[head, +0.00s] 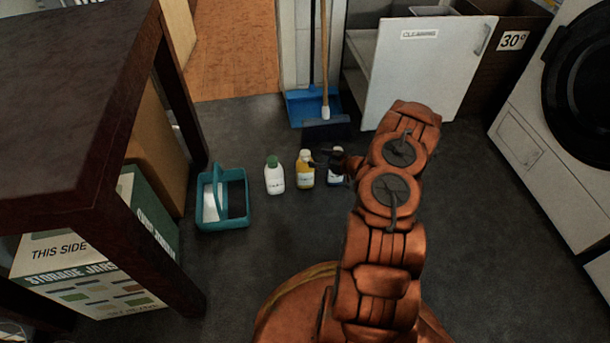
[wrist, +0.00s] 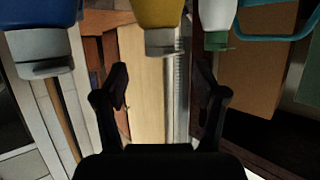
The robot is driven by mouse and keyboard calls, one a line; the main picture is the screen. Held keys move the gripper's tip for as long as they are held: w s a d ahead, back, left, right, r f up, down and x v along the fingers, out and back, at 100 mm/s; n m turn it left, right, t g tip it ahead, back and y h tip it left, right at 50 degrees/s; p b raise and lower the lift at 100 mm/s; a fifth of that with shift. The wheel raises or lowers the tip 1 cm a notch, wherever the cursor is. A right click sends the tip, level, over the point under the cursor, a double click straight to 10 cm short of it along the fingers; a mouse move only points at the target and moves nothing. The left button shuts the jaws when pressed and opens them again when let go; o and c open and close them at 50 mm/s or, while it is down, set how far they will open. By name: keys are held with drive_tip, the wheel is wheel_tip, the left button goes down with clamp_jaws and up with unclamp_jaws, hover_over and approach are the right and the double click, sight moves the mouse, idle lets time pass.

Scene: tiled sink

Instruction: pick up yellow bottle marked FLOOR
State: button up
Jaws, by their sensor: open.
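The yellow bottle (head: 305,172) with a pale cap stands upright on the dark floor, in the middle of a row of 3 bottles. Its label is too small to read. My gripper (head: 328,161) is at the right side of the yellow bottle, between it and a dark blue bottle (head: 335,180) that it partly hides. In the wrist view, which is upside down, the yellow bottle (wrist: 158,14) hangs at top centre, ahead of my gripper (wrist: 168,80). The two fingers are spread with nothing between them.
A white bottle with a green cap (head: 275,178) stands left of the yellow one. A teal caddy (head: 243,218) is further left, near a dark table (head: 70,100). A blue dustpan (head: 303,105) and an open white cabinet door (head: 415,75) are behind. Floor at right is clear.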

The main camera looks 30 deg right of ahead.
sight(309, 156)
drive_tip(key=b+x, duration=0.4)
drive_tip(key=x, duration=0.2)
drive_tip(key=shift+w+a+f, duration=0.2)
drive_tip(key=shift+w+f, duration=0.1)
drive_tip(key=shift+w, duration=0.4)
clamp_jaws()
idle(0.4)
